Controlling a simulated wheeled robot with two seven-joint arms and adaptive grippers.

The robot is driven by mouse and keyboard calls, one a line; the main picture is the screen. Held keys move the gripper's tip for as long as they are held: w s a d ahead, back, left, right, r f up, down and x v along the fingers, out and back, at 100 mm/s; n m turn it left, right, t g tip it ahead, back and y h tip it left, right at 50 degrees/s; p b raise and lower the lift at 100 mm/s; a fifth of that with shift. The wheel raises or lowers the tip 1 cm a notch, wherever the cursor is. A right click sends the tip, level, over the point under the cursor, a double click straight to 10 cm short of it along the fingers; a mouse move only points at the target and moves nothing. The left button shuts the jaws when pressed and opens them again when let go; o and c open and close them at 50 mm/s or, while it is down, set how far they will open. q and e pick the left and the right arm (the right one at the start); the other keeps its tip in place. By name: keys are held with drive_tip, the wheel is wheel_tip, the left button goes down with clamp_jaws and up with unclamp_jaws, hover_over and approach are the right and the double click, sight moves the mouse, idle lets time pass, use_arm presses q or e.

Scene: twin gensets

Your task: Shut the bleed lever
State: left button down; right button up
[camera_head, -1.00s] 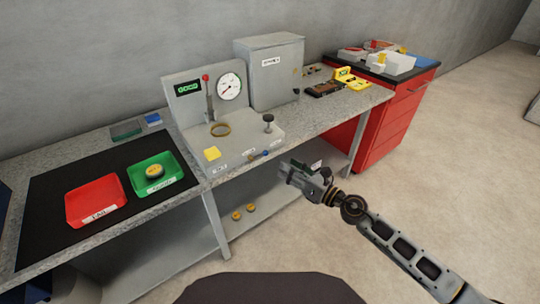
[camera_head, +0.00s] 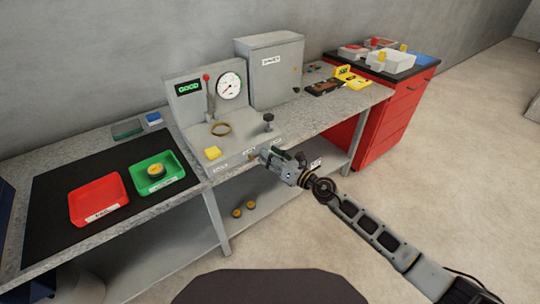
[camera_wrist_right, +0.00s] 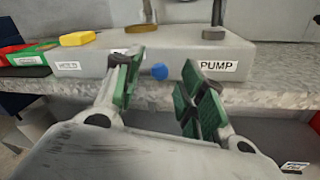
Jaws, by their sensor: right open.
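The bleed lever shows in the right wrist view as a round blue knob (camera_wrist_right: 159,72) on the front face of the grey test rig (camera_wrist_right: 260,55). My right gripper (camera_head: 263,153) is open at the rig's front face. In the right wrist view its green-padded fingers stand on either side of the blue knob, and I see no contact. In the head view the gripper hides the knob. The lever's arm cannot be made out. My left gripper is not in view.
The rig bears a gauge (camera_head: 230,87), a red-tipped lever (camera_head: 207,90), a yellow block (camera_head: 212,153) and a black pump knob (camera_head: 268,119). Red (camera_head: 98,220) and green (camera_head: 175,184) trays lie to the left. A red cabinet (camera_head: 385,135) stands at right. Open floor lies in front.

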drive_tip(key=shift+w+a, duration=0.2)
drive_tip(key=shift+d, duration=0.1)
clamp_jaws()
